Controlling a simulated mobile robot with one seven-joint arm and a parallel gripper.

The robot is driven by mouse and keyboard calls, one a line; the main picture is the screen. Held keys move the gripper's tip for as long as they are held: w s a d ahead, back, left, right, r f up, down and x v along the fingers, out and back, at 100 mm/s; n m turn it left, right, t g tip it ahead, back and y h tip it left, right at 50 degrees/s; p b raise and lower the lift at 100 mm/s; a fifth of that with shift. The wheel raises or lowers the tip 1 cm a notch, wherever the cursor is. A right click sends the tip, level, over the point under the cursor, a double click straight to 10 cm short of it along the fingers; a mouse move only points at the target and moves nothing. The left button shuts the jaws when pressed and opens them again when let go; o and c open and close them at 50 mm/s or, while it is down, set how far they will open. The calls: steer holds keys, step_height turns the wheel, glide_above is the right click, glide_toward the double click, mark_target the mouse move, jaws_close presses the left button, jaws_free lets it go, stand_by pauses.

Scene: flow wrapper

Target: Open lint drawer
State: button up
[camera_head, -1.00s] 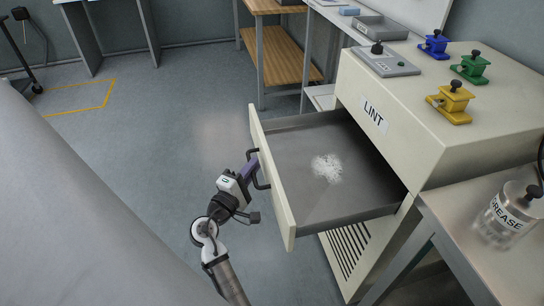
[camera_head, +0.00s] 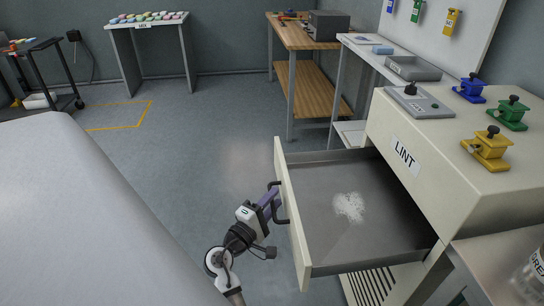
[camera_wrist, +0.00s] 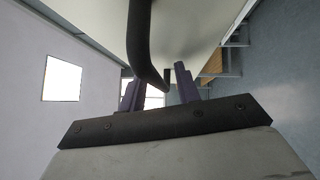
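The lint drawer (camera_head: 290,215) is pulled well out of the cream cabinet labelled LINT. A pale clump of lint (camera_head: 348,207) lies on its grey floor. A dark bar handle (camera_head: 279,203) is on the drawer's front; it also shows close up in the wrist view (camera_wrist: 142,45). My gripper (camera_head: 270,199) is at this handle, outside the drawer front. In the wrist view its two purple fingers (camera_wrist: 160,90) stand apart with a gap between them, and the handle runs down to that gap. I cannot tell whether a finger touches the handle.
The cabinet (camera_head: 440,165) carries blue, green and yellow clamps (camera_head: 487,147) on top. A metal table (camera_head: 490,260) stands at the lower right with a jar marked GREASE (camera_head: 535,275). A wooden bench (camera_head: 303,36) is behind. The floor (camera_head: 205,150) left of the drawer is clear.

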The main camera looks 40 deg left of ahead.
steer(key=s+d+f+b, duration=0.1)
steer(key=s+f+b, duration=0.1)
steer(key=s, duration=1.1)
steer(key=shift+s+d, duration=0.3)
steer(key=shift+d, duration=0.1)
